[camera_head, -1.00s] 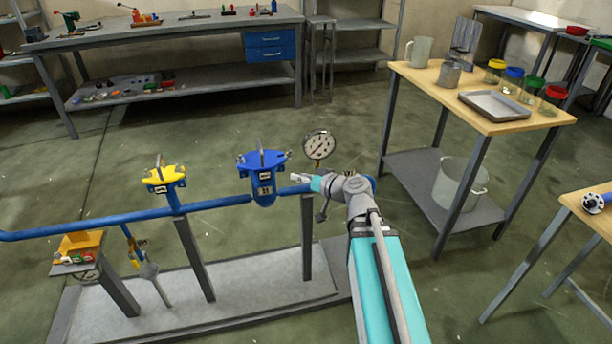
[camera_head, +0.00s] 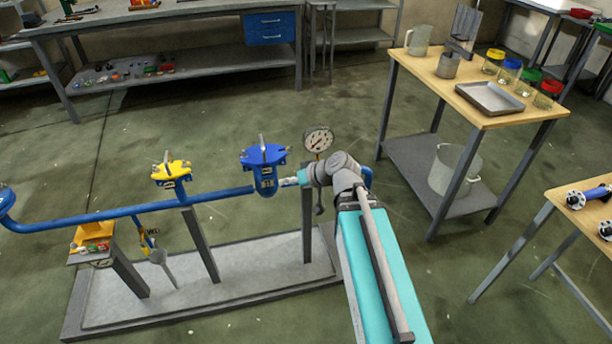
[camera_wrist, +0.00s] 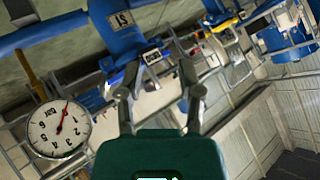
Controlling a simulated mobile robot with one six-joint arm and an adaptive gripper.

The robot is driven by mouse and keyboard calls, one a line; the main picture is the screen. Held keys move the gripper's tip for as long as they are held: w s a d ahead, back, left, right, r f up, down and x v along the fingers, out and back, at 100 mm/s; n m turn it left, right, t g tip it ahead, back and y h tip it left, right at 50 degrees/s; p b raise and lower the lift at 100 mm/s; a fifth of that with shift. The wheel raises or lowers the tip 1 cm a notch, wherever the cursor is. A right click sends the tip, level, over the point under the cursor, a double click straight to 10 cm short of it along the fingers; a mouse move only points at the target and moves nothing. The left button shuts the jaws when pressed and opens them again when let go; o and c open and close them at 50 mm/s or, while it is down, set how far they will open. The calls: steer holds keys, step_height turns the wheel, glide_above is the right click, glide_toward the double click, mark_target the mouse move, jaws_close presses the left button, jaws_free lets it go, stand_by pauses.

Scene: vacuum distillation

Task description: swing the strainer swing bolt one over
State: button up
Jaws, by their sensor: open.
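The blue strainer (camera_head: 266,180) stands upright in the blue pipe line, with a blue lid (camera_head: 263,156) and small grey swing bolts around the lid's rim. I cannot tell which bolt is number one. In the wrist view the strainer's blue body (camera_wrist: 118,32) carries a tag that seems to read "ST", shown upside down. My gripper (camera_head: 288,182) is just right of the strainer body, below the lid. In the wrist view my gripper (camera_wrist: 146,62) has its fingers apart, with nothing clearly held between them. Contact with the strainer cannot be told.
A round pressure gauge (camera_head: 318,140) stands close behind my wrist; it also shows in the wrist view (camera_wrist: 58,127). A yellow-topped fitting (camera_head: 171,173) sits farther left on the blue pipe (camera_head: 110,215). A wooden-topped table (camera_head: 460,104) with jars and a tray is at right.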

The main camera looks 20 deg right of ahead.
steer(key=s+d+r+m+g+h+p, duration=0.2)
steer(key=s+r+g+h+p, duration=0.4)
steer(key=p, duration=0.7)
steer(key=shift+s+d+r+p, duration=0.15)
steer(key=shift+s+r+p, duration=0.25)
steer(key=shift+s, duration=0.95)
steer(key=shift+f, duration=0.15)
